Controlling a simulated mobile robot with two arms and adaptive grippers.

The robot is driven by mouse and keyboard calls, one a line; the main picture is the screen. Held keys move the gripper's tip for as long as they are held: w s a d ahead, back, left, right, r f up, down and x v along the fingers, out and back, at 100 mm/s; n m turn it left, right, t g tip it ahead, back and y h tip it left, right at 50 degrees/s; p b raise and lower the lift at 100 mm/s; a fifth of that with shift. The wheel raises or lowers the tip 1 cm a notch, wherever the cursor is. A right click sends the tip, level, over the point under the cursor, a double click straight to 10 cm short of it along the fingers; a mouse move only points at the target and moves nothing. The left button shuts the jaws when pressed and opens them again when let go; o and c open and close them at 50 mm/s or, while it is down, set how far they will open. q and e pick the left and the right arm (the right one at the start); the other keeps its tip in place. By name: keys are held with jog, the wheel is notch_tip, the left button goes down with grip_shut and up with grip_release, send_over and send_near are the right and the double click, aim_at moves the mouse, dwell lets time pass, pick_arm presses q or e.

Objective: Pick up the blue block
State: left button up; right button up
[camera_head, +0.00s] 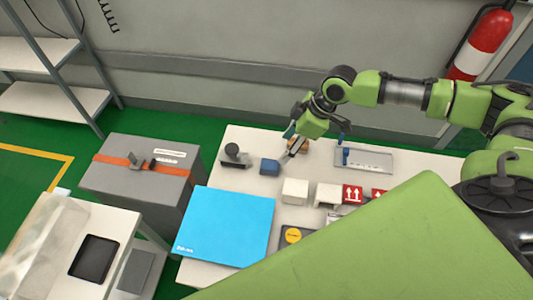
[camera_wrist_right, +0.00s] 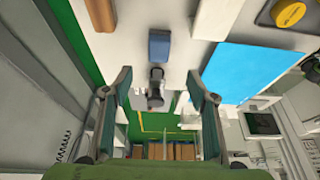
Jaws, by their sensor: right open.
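The blue block (camera_head: 269,167) lies on the white table, left of the tip of my right gripper (camera_head: 296,148). In the right wrist view the block (camera_wrist_right: 160,46) shows ahead of the open fingers (camera_wrist_right: 158,82), roughly centred between them and apart from them. My right gripper is open, with nothing between its fingers. My left gripper is not in view.
A dark grey object (camera_head: 234,154) stands just left of the block. White boxes (camera_head: 295,191) and a flat bright blue panel (camera_head: 225,226) lie nearer. A brown object (camera_head: 298,145) is by the gripper. A grey case (camera_head: 140,180) is at left.

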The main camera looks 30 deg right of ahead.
jog(key=p, duration=0.1)
send_near(270, 164)
jog(key=a+f, duration=0.1)
jog(key=f, duration=0.1)
jog(key=shift+x, duration=1.05)
jog(key=shift+f, duration=0.35)
jog(key=shift+w+a+f+p, duration=0.25)
jog(key=shift+f+p, duration=0.35)
jog(key=shift+p, duration=0.1)
jog(key=x, duration=0.3)
jog(key=shift+w+p, duration=0.25)
jog(key=shift+p, duration=0.15)
jog(key=shift+w+f, duration=0.1)
jog(key=shift+f, duration=0.25)
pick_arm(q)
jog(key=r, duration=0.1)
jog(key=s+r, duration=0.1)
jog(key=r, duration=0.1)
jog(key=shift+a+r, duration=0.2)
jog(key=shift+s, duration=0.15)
